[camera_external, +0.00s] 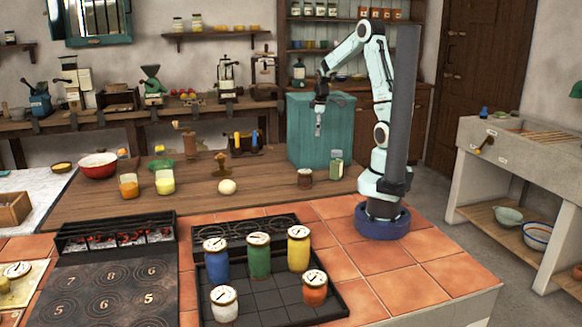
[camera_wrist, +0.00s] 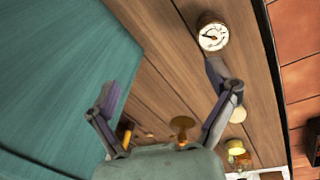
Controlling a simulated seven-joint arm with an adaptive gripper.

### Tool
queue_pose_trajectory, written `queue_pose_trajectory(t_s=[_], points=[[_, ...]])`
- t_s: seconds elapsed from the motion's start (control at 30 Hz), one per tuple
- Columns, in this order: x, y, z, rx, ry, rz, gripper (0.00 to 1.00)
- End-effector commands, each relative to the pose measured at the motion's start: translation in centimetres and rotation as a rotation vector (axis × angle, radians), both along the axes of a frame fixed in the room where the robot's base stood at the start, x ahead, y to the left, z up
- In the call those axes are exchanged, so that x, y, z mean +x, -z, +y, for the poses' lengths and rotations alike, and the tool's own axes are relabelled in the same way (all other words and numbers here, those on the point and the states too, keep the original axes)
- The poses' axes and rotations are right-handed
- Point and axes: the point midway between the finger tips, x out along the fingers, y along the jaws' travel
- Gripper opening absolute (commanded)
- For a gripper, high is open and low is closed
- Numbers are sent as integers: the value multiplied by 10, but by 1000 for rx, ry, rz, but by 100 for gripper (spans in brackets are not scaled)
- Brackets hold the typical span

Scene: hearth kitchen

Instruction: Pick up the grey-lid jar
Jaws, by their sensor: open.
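A small green jar with a greyish lid (camera_external: 336,163) stands upright on the wooden table, beside the teal box; it best fits the grey-lid jar. I cannot make it out in the wrist view. A brown jar (camera_external: 305,179) stands to its left; a brown jar with a pale dial-like lid also shows in the wrist view (camera_wrist: 213,36). My gripper (camera_external: 318,131) is raised in front of the teal box, above and apart from both jars. In the wrist view its two fingers (camera_wrist: 160,85) are spread with nothing between them.
The teal box (camera_external: 308,140) stands close behind my gripper. A dark tray (camera_external: 270,300) holds several lidded jars on the tiled counter. A white ball (camera_external: 227,186) and two glasses stand on the wooden table (camera_external: 190,205). The table's middle is mostly clear.

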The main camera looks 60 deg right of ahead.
Motion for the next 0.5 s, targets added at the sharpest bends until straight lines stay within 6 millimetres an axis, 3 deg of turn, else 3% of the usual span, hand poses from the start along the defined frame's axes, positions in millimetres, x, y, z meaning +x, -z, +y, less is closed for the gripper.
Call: queue_pose_trajectory(t_s=[0.03, 0.1, 0.2, 0.33, 0.5], points=[[-12, 22, -19, 34, 64, 40, 86], [-30, 45, -35, 76, 131, 82, 86], [-51, 63, -47, 113, 196, 117, 86], [-57, 73, -52, 117, 218, 118, 86], [-57, 100, -51, 118, 217, 120, 86]])
